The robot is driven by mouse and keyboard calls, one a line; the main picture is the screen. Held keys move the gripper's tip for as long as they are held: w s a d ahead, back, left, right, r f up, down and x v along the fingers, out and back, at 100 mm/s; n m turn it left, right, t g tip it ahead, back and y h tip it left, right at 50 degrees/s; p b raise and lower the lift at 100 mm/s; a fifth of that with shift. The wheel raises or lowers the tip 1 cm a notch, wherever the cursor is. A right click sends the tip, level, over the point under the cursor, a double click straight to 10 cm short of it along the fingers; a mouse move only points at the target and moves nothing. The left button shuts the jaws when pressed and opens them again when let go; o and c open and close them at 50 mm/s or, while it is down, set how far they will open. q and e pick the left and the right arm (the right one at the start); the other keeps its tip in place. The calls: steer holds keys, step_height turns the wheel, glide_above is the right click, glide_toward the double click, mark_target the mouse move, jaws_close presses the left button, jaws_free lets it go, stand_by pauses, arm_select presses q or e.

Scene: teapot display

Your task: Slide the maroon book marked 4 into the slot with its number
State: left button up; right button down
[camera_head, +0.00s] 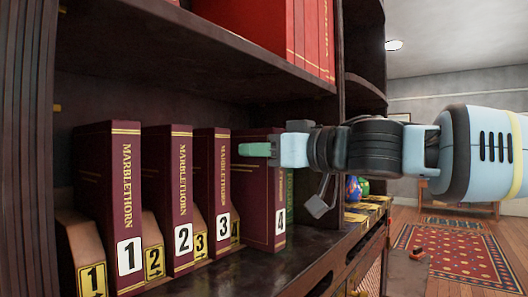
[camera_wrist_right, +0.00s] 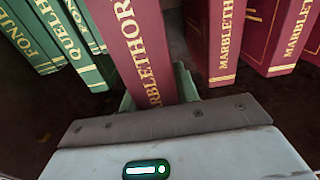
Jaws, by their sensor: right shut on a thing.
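The maroon book marked 4 (camera_head: 259,205) is upright at the right end of the maroon row. More of its left cover shows than on the other maroon books. My right gripper (camera_head: 258,149) reaches in from the right and is shut on this book's upper part. In the right wrist view, the book (camera_wrist_right: 130,45) sits between the green fingers. The slot marker 4 (camera_head: 235,232) shows between book 3 and book 4, partly hidden. I cannot tell whether the book's bottom touches the shelf. My left gripper is not in view.
Maroon books 1 (camera_head: 112,190), 2 (camera_head: 172,205) and 3 (camera_head: 208,185) stand beside wooden dividers marked 1 (camera_head: 92,279), 2 (camera_head: 154,262) and 3 (camera_head: 199,245). Green books (camera_wrist_right: 62,35) stand on the other side. Red books (camera_head: 312,40) fill the shelf above.

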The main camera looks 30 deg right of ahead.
steer(key=shift+b+x, duration=0.75)
steer(key=shift+x, duration=2.05)
steer(key=c, duration=1)
jaws_free()
steer(key=shift+r, duration=0.15)
steer(key=shift+c, duration=0.2)
steer(key=shift+o, duration=0.4)
steer(key=shift+w+f, duration=0.1)
steer(key=shift+f, duration=0.15)
glide_toward(237, 150)
steer(key=w, duration=0.4)
steer(key=shift+p, duration=0.35)
steer(key=shift+w, duration=0.1)
